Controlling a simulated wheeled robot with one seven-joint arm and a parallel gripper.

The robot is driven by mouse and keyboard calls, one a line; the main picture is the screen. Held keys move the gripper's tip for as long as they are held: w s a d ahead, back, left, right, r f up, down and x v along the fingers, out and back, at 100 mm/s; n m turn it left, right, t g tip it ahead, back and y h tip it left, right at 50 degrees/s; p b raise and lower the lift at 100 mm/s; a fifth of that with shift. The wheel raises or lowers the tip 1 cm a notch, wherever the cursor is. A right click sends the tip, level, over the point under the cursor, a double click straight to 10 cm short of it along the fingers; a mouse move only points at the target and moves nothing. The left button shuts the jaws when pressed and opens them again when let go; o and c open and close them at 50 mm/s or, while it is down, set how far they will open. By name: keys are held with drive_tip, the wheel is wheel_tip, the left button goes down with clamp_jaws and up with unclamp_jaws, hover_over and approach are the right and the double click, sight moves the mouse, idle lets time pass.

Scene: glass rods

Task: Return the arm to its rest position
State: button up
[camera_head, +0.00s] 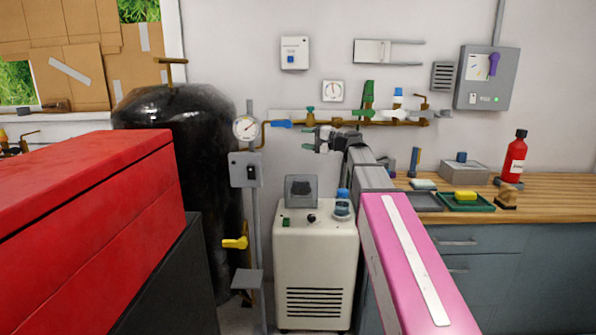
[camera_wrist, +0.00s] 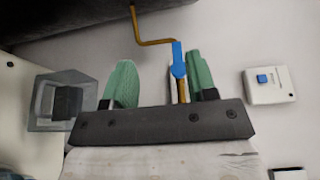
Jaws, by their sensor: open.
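My gripper (camera_head: 308,140) is at the end of my outstretched arm, in front of the back wall near the brass piping. In the wrist view its two green fingers (camera_wrist: 160,68) stand apart with nothing held. A blue valve handle (camera_wrist: 178,62) on a brass pipe shows between them, close to the right finger; I cannot tell the depth gap. In the head view a blue handle (camera_head: 282,123) lies just left of the gripper, beside a round gauge (camera_head: 246,128). My arm reaches forward from the lower right.
A black tank (camera_head: 180,130) stands left. A white cabinet unit (camera_head: 315,260) with a blue-capped jar (camera_head: 342,203) is below my arm. A wooden counter (camera_head: 555,200) at right holds trays, a sponge and a red bottle (camera_head: 514,157). A red box-shaped thing (camera_head: 90,215) fills the left foreground.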

drive_tip(key=s+d+f+n+g+h, duration=0.15)
drive_tip(key=s+f+h, duration=0.3)
drive_tip(key=f, duration=0.95)
drive_tip(key=s+d+f+g+h, duration=0.25)
drive_tip(key=s+f, duration=0.35)
drive_tip(key=f, duration=0.8)
drive_tip(key=s+d+f+n+g+h, duration=0.1)
drive_tip(key=s+d+f+h, duration=0.3)
drive_tip(key=s+f, duration=0.5)
drive_tip(key=s+d+f+n+g+h, duration=0.2)
drive_tip(key=s+d+f+h, duration=0.3)
drive_tip(key=s+d+f, duration=0.2)
wheel_tip(320, 180, down, 3)
drive_tip(key=shift+s+d+g, duration=0.25)
drive_tip(key=shift+s+g, duration=0.05)
drive_tip(key=shift+s, duration=0.9)
